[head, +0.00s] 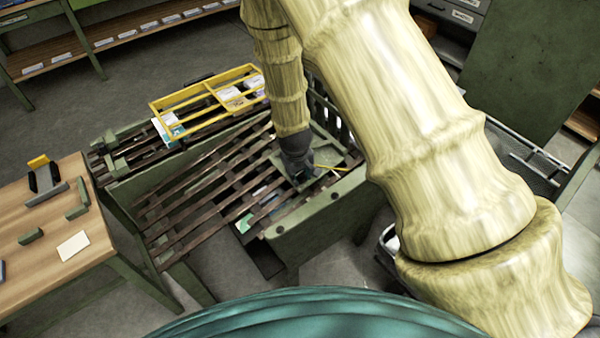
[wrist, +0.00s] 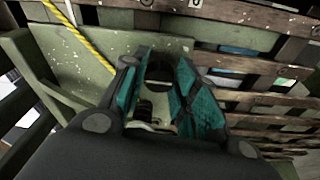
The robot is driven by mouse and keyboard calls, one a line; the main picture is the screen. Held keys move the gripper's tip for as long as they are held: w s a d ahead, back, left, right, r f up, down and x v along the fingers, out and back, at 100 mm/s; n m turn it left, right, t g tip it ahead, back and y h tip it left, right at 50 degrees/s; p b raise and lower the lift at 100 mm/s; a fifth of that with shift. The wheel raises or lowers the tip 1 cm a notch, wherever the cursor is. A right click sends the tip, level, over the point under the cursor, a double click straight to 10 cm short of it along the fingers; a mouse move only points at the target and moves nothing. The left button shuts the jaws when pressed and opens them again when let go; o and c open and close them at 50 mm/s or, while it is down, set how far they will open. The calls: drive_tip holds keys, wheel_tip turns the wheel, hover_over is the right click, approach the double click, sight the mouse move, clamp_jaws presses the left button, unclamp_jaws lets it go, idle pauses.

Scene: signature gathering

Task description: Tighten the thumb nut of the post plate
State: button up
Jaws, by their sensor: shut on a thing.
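The post plate (wrist: 100,62) is a pale green, paint-specked plate lying on the slatted rack; in the head view (head: 328,150) part of it shows beside my wrist. My gripper (wrist: 159,66) points down at the plate, with its teal-padded fingers close together. A dark rounded piece (wrist: 158,73), which I take for the thumb nut, sits between the fingertips, and the gripper is shut on it. In the head view my gripper (head: 299,172) is a dark shape over the plate, and the nut is hidden there. How far the nut is turned cannot be seen.
A yellow striped cord (wrist: 88,45) runs across the plate beside the gripper. Dark slats (head: 200,185) of the rack surround the plate. A yellow frame (head: 205,100) with papers stands at the rack's back. A wooden table (head: 40,245) with small fixtures is at the left.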

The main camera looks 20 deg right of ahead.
drive_tip(key=shift+w, duration=0.1)
idle(0.3)
drive_tip(key=o, duration=1)
drive_tip(key=shift+v, duration=6)
